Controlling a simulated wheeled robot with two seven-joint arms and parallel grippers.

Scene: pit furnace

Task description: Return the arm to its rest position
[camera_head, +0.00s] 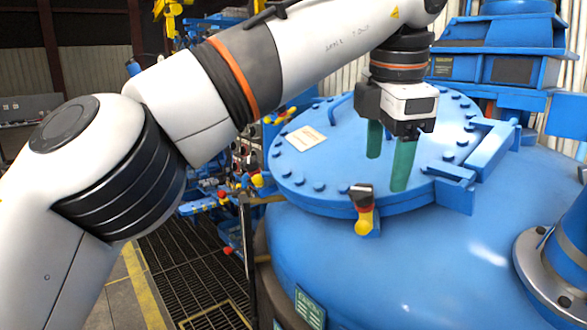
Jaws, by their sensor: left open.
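My left arm comes in from the left and reaches across the picture to the upper right. My left gripper (388,168) hangs with its two green fingers pointing down over the blue round lid (330,185) of the furnace. The fingers stand apart and nothing shows between them. I cannot tell how far the fingertips are above the lid. A yellow and red handle (364,214) sits at the lid's front edge, below and left of the fingers. My right gripper is not in view.
The blue furnace body (400,265) fills the lower right. A flanged blue pipe (560,260) rises at the right edge. Blue machinery (500,60) stands behind the lid. Valves with red and yellow knobs (257,180) are left of the lid. A dark floor grating (195,265) lies lower left.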

